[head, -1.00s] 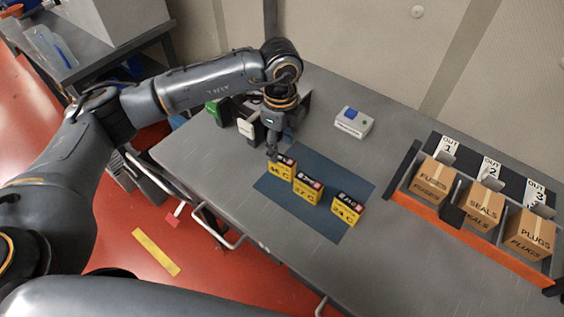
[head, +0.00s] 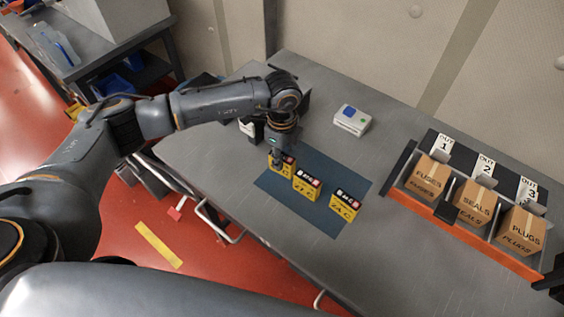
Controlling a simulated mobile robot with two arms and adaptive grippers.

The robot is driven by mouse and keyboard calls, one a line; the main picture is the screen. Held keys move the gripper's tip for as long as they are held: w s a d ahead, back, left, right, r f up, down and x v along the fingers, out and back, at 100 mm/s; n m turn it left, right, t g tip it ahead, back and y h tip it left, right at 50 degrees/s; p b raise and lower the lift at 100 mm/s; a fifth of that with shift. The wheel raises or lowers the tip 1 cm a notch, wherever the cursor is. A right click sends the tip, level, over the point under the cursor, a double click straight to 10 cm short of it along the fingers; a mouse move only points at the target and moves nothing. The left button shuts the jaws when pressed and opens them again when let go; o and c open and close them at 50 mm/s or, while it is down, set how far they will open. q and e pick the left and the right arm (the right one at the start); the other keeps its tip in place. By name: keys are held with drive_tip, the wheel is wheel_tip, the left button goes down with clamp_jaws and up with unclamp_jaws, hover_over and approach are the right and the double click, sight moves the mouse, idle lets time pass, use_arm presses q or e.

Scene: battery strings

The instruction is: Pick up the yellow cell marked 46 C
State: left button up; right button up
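Three yellow cells with dark tops stand on a blue mat (head: 325,228) on the grey table. The leftmost yellow cell (head: 288,166) is the one at my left gripper; its marking, partly covered now, reads about 46 C in the earlier picture. The middle cell (head: 306,187) and the right cell (head: 345,206) carry other markings, seemingly 27 C and 24 C. My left gripper (head: 277,160) points down at the left part of the leftmost cell and covers some of it. The fingers are too small and dark to tell whether they are open or closed on it.
A white box with a blue top patch (head: 352,121) stands behind the mat. At the right, an orange-fronted rack (head: 470,236) holds boxes marked FUSES, SEALS and PLUGS. The table between mat and rack is clear.

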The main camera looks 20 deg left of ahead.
use_arm(q)
clamp_jaws()
drive_tip(key=shift+r, duration=0.1)
